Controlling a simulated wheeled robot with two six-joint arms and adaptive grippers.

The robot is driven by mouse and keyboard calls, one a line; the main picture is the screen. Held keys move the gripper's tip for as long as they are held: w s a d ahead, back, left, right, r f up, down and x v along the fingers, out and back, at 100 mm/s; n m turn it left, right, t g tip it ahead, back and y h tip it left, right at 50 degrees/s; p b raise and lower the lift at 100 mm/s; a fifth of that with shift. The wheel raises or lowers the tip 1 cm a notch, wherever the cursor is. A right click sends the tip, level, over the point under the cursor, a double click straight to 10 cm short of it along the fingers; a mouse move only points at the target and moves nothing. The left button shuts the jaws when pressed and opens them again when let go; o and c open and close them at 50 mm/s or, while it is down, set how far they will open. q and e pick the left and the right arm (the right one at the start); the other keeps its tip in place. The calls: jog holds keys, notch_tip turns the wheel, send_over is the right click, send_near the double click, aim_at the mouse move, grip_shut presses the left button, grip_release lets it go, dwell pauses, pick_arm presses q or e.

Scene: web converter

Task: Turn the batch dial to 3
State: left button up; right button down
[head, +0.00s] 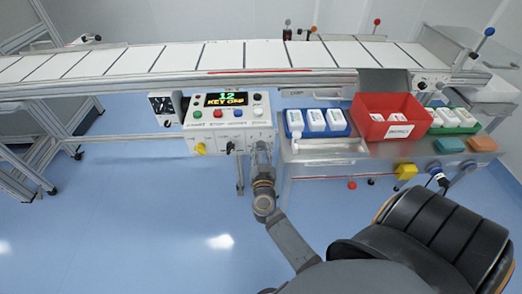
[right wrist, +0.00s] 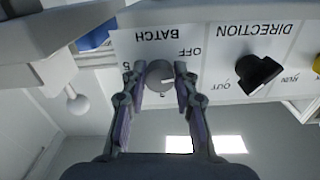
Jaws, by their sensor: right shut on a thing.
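The batch dial (right wrist: 160,76) is a round grey knob under the upside-down word BATCH in the right wrist view. A pale mark shows on its right side. OFF is printed to its upper right and a digit to its left; another mark below it is too small to read. My right gripper (right wrist: 160,84) is shut on the dial, one finger on each side. In the head view my right gripper (head: 262,150) is at the lower right of the white control panel (head: 212,131) and hides the dial. My left gripper is not in view.
The black direction knob (right wrist: 257,73) sits beside the dial. A yellow knob (head: 200,149) is at the panel's lower left. A lit display (head: 227,99) and coloured buttons are above. A steel table with a red bin (head: 372,128) stands to the right. Open floor lies left.

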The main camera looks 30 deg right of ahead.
jog(key=shift+r+m+p, duration=0.15)
jog(key=shift+m+p, duration=0.65)
jog(key=shift+m, duration=0.2)
jog(key=m+p, duration=0.1)
jog(key=m, duration=0.1)
jog(key=shift+m, duration=0.3)
jog(key=m+p, duration=0.1)
jog(key=m, duration=0.1)
jog(key=shift+m, duration=0.3)
jog(key=m, duration=0.2)
jog(key=shift+a+m+p, duration=0.1)
jog(key=shift+m+p, duration=0.25)
jog(key=shift+m, duration=0.05)
jog(key=m, duration=0.4)
jog(key=shift+m+b, duration=0.35)
jog(key=shift+m, duration=2.45)
